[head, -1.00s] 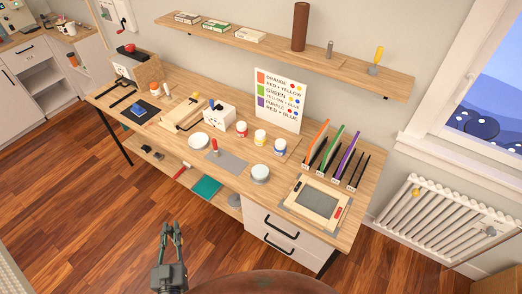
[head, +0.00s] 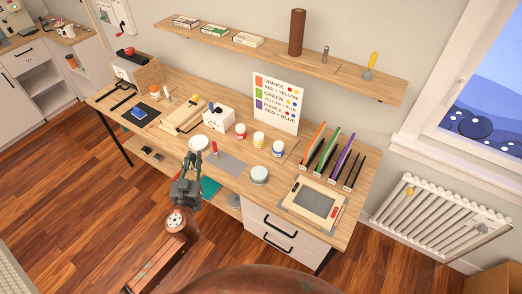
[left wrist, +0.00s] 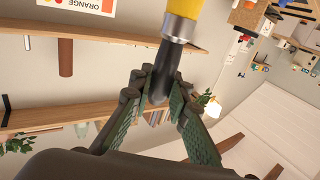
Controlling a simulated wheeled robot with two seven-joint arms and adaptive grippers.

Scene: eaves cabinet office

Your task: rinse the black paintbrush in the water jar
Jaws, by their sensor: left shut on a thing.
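My left gripper (head: 190,160) is shut on the black paintbrush, in front of the desk's front edge. In the left wrist view the fingers (left wrist: 157,88) pinch its dark grey handle (left wrist: 157,95). Beyond the handle are a silver band (left wrist: 178,27) and a yellow end (left wrist: 186,6), cut off by the frame's top. I cannot make the brush out in the head view. A round jar with a pale grey top (head: 259,175), which looks like the water jar, stands on the desk to the right of the gripper. My right gripper is not in view.
Paint jars in red (head: 240,131), yellow (head: 259,139) and blue (head: 278,147) stand behind the round jar. A white dish (head: 198,142) is just beyond the gripper. A grey mat (head: 228,164) and a framed screen (head: 314,203) lie on the desk (head: 352,190).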

